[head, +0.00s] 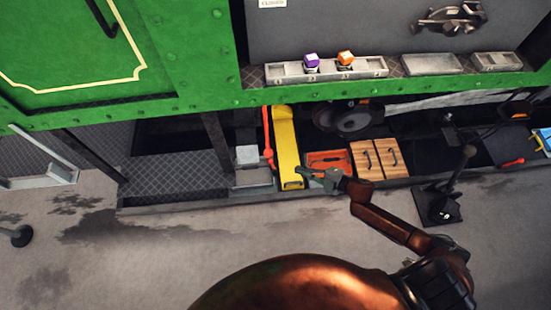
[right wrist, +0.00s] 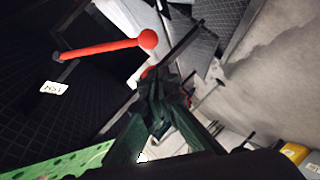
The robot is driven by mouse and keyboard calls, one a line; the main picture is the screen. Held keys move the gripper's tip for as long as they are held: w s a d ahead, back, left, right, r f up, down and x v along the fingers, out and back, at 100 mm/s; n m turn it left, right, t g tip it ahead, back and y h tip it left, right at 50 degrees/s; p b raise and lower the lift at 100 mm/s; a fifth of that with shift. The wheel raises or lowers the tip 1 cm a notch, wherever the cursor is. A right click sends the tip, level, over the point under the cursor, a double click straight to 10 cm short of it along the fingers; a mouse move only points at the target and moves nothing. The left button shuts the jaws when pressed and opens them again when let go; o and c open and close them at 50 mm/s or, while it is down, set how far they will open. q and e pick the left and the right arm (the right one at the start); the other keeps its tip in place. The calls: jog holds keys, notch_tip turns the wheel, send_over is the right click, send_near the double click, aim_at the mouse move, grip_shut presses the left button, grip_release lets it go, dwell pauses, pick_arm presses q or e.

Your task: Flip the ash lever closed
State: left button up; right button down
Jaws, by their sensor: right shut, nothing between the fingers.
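The ash lever is a red rod with a round red knob (head: 267,140), left of a yellow upright panel under the green tram side. In the right wrist view the red lever (right wrist: 105,47) lies across the upper left, its knob toward the centre. A small white label (right wrist: 54,88), apparently reading ASH upside down, is beside it. My right gripper (head: 303,171) is right of the lever and in front of the yellow panel's lower end. In the wrist view its fingers (right wrist: 158,82) are shut, empty and apart from the knob. My left gripper is not in view.
The yellow panel (head: 287,145) stands between lever and gripper in the head view. A red-orange tray (head: 328,160) and wooden drawers (head: 378,158) are to the right. A grey block (head: 247,156) is left of the lever. Open paving (head: 160,255) lies in front.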

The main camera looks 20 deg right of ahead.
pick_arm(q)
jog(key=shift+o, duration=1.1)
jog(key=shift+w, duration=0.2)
pick_arm(e)
jog(key=shift+a+r+n+g+y, duration=0.2)
jog(key=shift+r+n+y, duration=0.1)
jog(key=shift+r+n, duration=0.15)
jog(key=shift+a+r+n+g+y, duration=0.1)
jog(key=shift+a+r+n+y, duration=0.05)
jog(key=shift+r+n+y, duration=0.25)
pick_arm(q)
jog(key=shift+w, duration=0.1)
pick_arm(e)
jog(key=shift+w, duration=0.1)
pick_arm(q)
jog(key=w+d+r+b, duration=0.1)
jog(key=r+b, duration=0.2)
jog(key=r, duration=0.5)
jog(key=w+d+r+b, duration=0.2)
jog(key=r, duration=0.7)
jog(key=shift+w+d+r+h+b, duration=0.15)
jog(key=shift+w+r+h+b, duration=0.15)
jog(key=shift+b, duration=0.1)
pick_arm(e)
jog(key=w+d+f+x, duration=0.1)
jog(key=d+x, duration=0.1)
jog(key=x, duration=1)
jog(key=shift+w+a+f, duration=0.15)
jog(key=shift+w+f, duration=0.05)
jog(key=shift+w, duration=0.4)
